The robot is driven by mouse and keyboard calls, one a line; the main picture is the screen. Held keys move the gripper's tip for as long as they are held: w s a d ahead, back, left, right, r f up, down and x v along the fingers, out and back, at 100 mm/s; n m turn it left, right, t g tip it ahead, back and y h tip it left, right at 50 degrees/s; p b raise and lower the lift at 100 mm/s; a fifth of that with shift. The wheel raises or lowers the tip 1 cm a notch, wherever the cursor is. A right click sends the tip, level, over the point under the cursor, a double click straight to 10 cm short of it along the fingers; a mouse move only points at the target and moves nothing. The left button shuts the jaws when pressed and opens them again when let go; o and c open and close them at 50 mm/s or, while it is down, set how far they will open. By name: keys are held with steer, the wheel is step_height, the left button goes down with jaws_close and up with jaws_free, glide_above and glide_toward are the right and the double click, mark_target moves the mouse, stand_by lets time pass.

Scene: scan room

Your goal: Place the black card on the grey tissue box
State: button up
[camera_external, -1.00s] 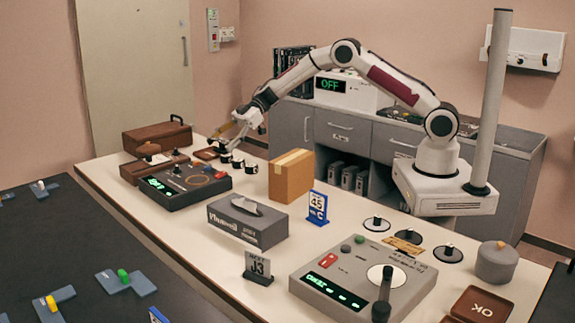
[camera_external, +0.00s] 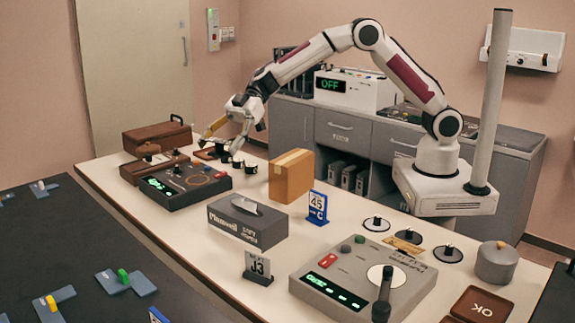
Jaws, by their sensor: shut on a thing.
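The grey tissue box (camera_external: 247,226) stands near the middle of the table, with a pale tissue in its dark top slot. A small dark card marked J3 (camera_external: 258,268) stands upright in front of it, apart from it. No other black card can be made out clearly. My gripper (camera_external: 222,143) is at the far end of the table, low over a small brown tray and dark knobs, well away from the tissue box. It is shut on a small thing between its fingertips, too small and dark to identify.
A cardboard box (camera_external: 291,176) and a blue 45 C sign (camera_external: 318,207) stand between my gripper and the right side. A black device (camera_external: 183,184) and brown cases (camera_external: 158,136) are at the far left. A grey console (camera_external: 352,285) fills the front right.

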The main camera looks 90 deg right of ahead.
steer(key=s+a+r, duration=0.2)
steer(key=s+a, duration=0.2)
steer(key=a, duration=0.3)
steer(key=m+t+h, duration=0.2)
steer(key=m, duration=0.1)
glide_above(247, 210)
step_height(247, 210, down, 5)
steer(key=shift+r, duration=0.2)
steer(key=shift+f, duration=3.15)
steer(key=shift+f, duration=0.1)
steer(key=shift+f, duration=1.75)
